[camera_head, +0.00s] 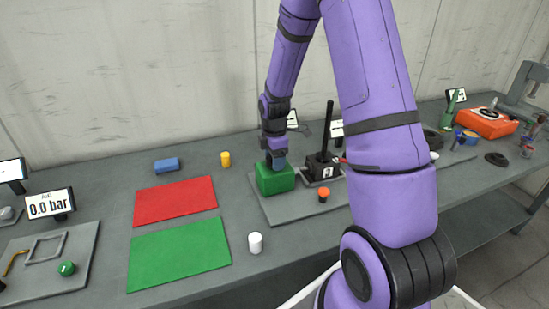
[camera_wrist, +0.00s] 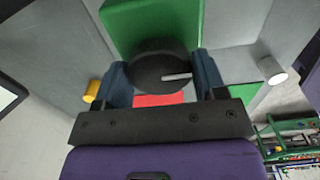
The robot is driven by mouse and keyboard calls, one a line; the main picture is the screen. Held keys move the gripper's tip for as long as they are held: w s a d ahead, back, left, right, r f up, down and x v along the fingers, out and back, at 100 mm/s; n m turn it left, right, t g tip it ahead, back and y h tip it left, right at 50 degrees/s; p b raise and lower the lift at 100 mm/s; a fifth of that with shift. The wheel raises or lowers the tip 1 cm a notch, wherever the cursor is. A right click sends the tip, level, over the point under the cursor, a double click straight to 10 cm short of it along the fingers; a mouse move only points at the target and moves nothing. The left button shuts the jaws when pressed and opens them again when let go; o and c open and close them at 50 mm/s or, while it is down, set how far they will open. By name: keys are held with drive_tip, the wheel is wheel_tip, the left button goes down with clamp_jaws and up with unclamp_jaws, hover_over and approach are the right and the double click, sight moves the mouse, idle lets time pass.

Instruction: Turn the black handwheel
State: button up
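The black handwheel (camera_wrist: 150,72) is a dark round disc with a light grey bar on its face. It sits against the green block (camera_wrist: 150,22) in the wrist view. In the head view the green block (camera_head: 275,180) stands on a grey plate, and the handwheel is hidden by my gripper. My gripper (camera_wrist: 161,70) has its two blue fingers on opposite sides of the wheel, and the wheel fills the gap between them. In the head view my gripper (camera_head: 278,160) is at the top of the green block.
A black screw jack with an upright post (camera_head: 322,165) stands close right of the block. An orange-topped knob (camera_head: 323,194) is in front.

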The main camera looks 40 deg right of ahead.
drive_tip(key=c, duration=0.4)
drive_tip(key=shift+m, duration=0.4)
